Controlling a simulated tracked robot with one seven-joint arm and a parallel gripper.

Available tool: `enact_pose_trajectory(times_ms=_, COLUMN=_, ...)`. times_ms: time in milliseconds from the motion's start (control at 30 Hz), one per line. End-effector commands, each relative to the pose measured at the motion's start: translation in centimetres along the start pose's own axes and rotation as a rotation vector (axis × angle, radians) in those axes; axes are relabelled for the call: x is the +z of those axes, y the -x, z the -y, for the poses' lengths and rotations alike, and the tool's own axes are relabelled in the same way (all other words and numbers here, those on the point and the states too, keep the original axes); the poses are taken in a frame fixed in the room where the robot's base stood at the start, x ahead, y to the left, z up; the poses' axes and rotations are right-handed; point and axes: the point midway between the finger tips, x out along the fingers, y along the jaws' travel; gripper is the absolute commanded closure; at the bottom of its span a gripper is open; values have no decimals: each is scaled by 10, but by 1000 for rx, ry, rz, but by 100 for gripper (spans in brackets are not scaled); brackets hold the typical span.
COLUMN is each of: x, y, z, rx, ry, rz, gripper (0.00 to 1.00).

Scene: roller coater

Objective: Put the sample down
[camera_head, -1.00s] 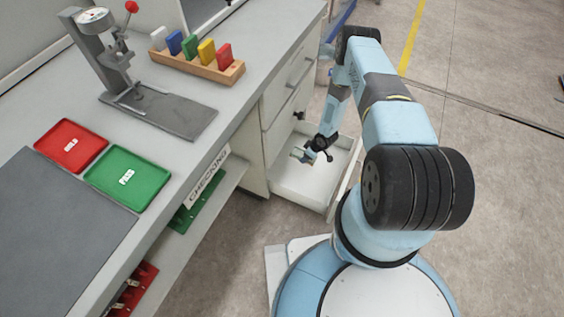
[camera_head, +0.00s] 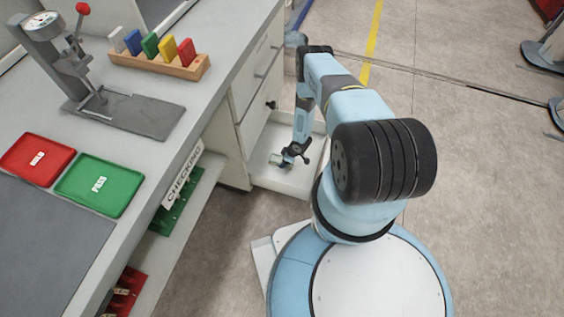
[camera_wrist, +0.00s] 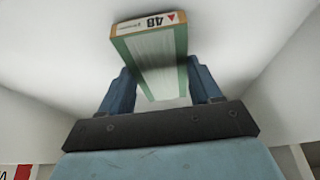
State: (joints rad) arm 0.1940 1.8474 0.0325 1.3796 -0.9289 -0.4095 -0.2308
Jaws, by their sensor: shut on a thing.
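The sample is a block with a pale ribbed face, green edges and an end label reading 48; it fills the middle of the wrist view (camera_wrist: 155,62). My gripper (camera_wrist: 160,88) is shut on it, with one blue finger at each side. In the head view my gripper (camera_head: 284,161) is low inside the open white drawer (camera_head: 283,184) under the bench. The sample is small there and partly hidden by the gripper. I cannot tell whether it touches the drawer floor. The drawer's pale floor and walls surround the sample in the wrist view.
The bench (camera_head: 215,88) holds a gauge stand (camera_head: 75,65), a wooden rack (camera_head: 160,63) with several coloured blocks, a red tray (camera_head: 37,160) and a green PASS tray (camera_head: 99,186). A shelf labelled CHECKING (camera_head: 182,180) lies below. Open floor lies to the right.

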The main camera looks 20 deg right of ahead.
Motion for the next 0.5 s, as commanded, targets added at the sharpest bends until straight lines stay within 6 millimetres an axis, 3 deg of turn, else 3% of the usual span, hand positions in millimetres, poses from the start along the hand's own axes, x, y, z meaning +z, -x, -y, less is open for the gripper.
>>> enact_pose_trajectory(times_ms=133, x=4, y=-9, z=0, rx=0, ry=0, rz=0, gripper=69)
enact_pose_trajectory(times_ms=433, x=4, y=-10, z=0, rx=0, ry=0, rz=0, gripper=69)
enact_pose_trajectory(times_ms=467, x=4, y=-10, z=0, rx=-1, ry=0, rz=1, gripper=35)
enact_pose_trajectory(times_ms=500, x=4, y=-10, z=0, rx=-1, ry=1, rz=1, gripper=31)
